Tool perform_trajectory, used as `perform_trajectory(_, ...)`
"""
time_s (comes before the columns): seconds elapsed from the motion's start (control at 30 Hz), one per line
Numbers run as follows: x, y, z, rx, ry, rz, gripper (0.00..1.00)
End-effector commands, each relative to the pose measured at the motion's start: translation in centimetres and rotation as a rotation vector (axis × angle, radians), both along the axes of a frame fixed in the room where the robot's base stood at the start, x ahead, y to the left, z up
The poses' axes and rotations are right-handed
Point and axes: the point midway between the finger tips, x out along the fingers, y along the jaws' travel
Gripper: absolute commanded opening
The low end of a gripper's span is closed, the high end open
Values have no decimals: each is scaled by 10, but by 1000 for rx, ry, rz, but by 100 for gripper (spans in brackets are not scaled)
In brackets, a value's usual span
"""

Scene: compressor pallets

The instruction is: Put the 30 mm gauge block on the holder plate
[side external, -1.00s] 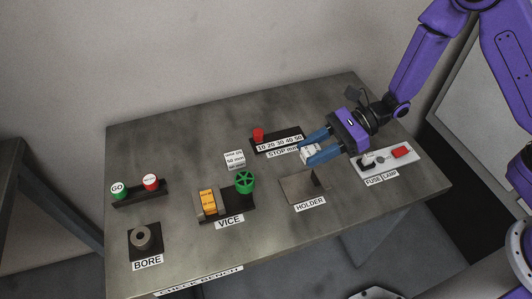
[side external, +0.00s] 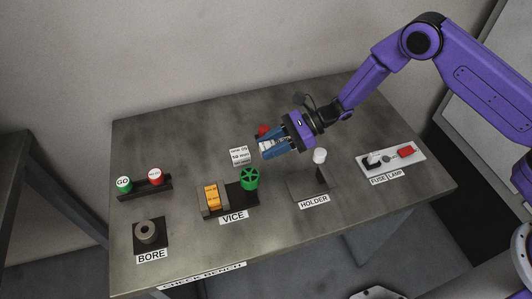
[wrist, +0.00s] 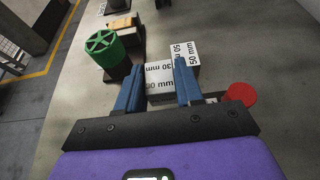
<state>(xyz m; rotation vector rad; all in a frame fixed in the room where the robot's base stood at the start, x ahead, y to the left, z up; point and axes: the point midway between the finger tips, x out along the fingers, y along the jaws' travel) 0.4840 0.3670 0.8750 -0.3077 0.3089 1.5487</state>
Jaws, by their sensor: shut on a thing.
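My gripper (side external: 268,149) is shut on the 30 mm gauge block (wrist: 159,79), a white block with printed faces, held between the blue fingers. In the side view, the fingers partly hide the block. The gripper is above the bench, up and left of the holder plate (side external: 303,186). This dark, flat plate lies behind the HOLDER label, with no gauge block on it. An upright at its right side appears to carry a white cylinder (side external: 320,156). The plate cannot be made out in the wrist view.
A white 50 mm block (side external: 239,156) stands left of my gripper, and appears close beside the held block in the wrist view (wrist: 184,55). The vice (side external: 211,199) with its green handwheel (side external: 249,179) is lower left. A red knob (side external: 263,130) is behind the fingers.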

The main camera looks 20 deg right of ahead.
Motion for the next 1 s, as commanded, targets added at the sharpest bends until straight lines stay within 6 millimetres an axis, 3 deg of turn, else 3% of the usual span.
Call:
perform_trajectory(0.33, 12, 9, -17, 3, -2, 1, 0)
perform_trajectory(0.57, 11, 9, -43, 2, 0, 0, 0)
perform_trajectory(1.0, 11, 9, -48, 3, -1, 0, 0)
